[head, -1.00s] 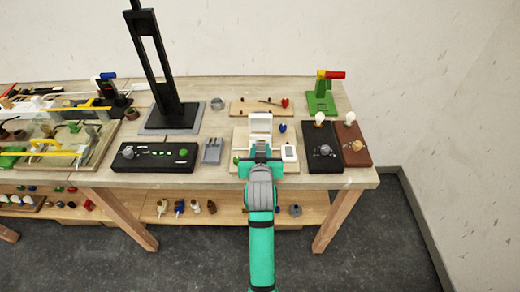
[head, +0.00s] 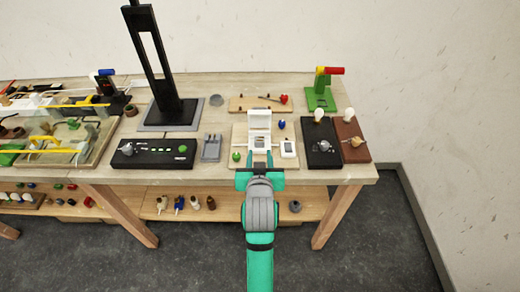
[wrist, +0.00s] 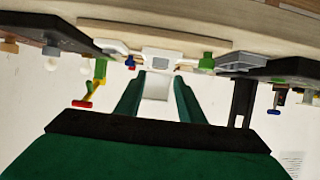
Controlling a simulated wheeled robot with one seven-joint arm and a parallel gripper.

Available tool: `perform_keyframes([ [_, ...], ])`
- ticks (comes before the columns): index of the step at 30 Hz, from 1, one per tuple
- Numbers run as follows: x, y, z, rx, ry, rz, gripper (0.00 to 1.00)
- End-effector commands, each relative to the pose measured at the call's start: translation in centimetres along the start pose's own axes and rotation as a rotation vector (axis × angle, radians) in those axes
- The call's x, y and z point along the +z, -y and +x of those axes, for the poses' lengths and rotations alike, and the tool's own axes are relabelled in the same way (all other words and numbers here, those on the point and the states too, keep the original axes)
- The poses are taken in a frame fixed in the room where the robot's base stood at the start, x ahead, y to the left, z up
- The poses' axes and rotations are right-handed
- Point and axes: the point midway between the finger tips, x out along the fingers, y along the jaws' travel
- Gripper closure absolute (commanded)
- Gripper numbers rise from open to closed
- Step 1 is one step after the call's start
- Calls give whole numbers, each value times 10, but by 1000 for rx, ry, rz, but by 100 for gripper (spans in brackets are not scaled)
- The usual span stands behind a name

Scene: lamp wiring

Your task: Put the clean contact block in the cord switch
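The white cord switch (head: 259,141) sits on a pale board with its lid (head: 260,119) standing open behind it. It also shows in the wrist view (wrist: 162,54), where the picture is upside down. My gripper (head: 259,160) is just in front of the switch, apart from it as far as I can tell. I cannot pick out a clean contact block; the switch's inside is too small to read.
On the board are a green knob (head: 236,156), a blue knob (head: 281,123) and a small white box (head: 288,149). A grey tray (head: 211,147) stands left. Black panels (head: 153,154) (head: 321,145) flank the area. A tall black stand (head: 160,75) rises behind.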

Motion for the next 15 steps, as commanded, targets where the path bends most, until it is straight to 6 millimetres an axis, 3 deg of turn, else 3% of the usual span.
perform_keyframes([
  [6,0,0,-33,-1,1,-1,65],
  [11,2,0,-43,-1,0,0,65],
  [15,21,2,-48,-4,0,8,65],
])
